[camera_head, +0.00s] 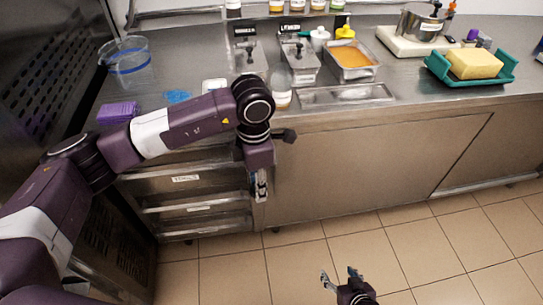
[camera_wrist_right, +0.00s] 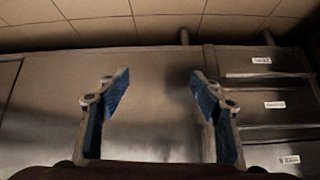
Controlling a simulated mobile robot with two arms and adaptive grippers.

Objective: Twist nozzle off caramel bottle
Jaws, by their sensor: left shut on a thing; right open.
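A clear bottle (camera_head: 281,92) with an orange-brown bottom stands at the counter's front, partly behind my left arm. It may be the caramel bottle; its top is hard to make out and I cannot tell whether a nozzle is on it. My left gripper (camera_head: 262,190) points down in front of the cabinet, below the counter edge and apart from this bottle. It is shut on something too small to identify. My right gripper (camera_head: 342,276) is open and empty, low over the floor. In the right wrist view its two fingers (camera_wrist_right: 160,88) are spread, facing the cabinet front.
The counter holds a clear bucket (camera_head: 127,64), a purple sponge (camera_head: 117,112), metal containers (camera_head: 299,60), a pan of orange liquid (camera_head: 350,58) and a green tray (camera_head: 440,69) with a yellow block (camera_head: 474,63). Drawers (camera_head: 196,184) lie below. The tiled floor is clear.

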